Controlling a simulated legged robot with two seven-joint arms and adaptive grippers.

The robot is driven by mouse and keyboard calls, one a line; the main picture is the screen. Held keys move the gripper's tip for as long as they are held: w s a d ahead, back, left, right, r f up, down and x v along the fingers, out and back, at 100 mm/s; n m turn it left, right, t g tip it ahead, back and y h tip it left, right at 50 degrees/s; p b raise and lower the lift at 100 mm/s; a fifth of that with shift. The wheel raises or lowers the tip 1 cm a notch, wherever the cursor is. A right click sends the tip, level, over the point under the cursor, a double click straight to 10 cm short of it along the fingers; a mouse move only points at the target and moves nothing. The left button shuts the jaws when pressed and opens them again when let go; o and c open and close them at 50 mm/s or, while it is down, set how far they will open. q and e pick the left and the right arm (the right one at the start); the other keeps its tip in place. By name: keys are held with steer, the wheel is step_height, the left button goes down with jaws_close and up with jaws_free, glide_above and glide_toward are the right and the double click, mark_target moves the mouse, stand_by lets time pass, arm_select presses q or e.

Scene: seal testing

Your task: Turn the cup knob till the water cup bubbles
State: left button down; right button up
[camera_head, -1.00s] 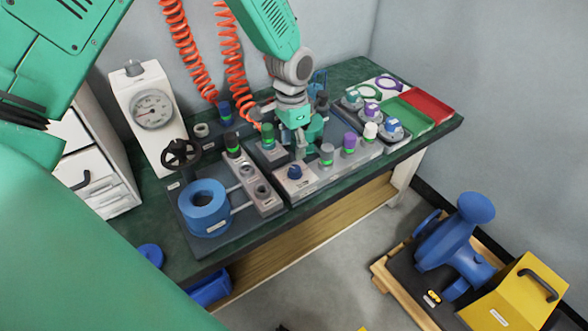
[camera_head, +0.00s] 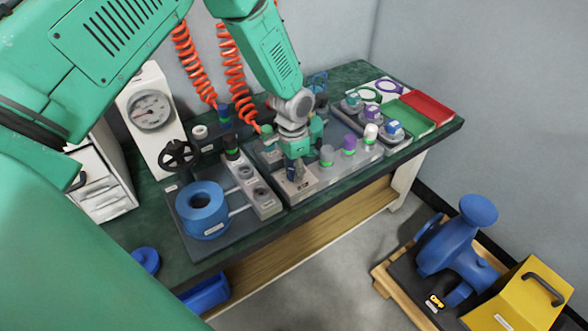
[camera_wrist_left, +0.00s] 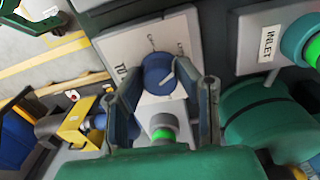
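The blue round knob (camera_wrist_left: 158,73) with a white pointer line sits on a pale labelled plate (camera_wrist_left: 133,50) in the left wrist view. My left gripper (camera_wrist_left: 166,90) is open, with one finger on each side of the knob. Finger contact with the knob cannot be told. In the head view the left gripper (camera_head: 293,170) points down over the same small plate at the bench's front edge, and mostly hides the knob. I cannot make out a water cup or bubbles. My right gripper is not in view.
A green-topped cylinder (camera_wrist_left: 305,42) stands by an INLET label. A blue ring (camera_head: 202,209) and a dial gauge (camera_head: 150,110) are left. A blue pump (camera_head: 455,250) stands on the floor.

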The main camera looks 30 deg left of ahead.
arm_select(q)
steer(key=shift+r+m+p, duration=0.1)
steer(key=shift+m+p, duration=0.8)
steer(key=shift+m, duration=0.4)
steer(key=m+p, duration=0.1)
steer(key=m, duration=0.1)
steer(key=shift+w+a+m, duration=0.1)
steer(key=shift+w+m, duration=0.05)
steer(key=shift+m, duration=0.15)
steer(key=m+p, duration=0.1)
steer(key=m, duration=0.2)
steer(key=shift+m, duration=0.3)
steer(key=shift+w+m+p, duration=0.15)
steer(key=shift+m+p, duration=0.3)
steer(key=shift+m, duration=0.95)
steer(key=c, duration=1.2)
jaws_free()
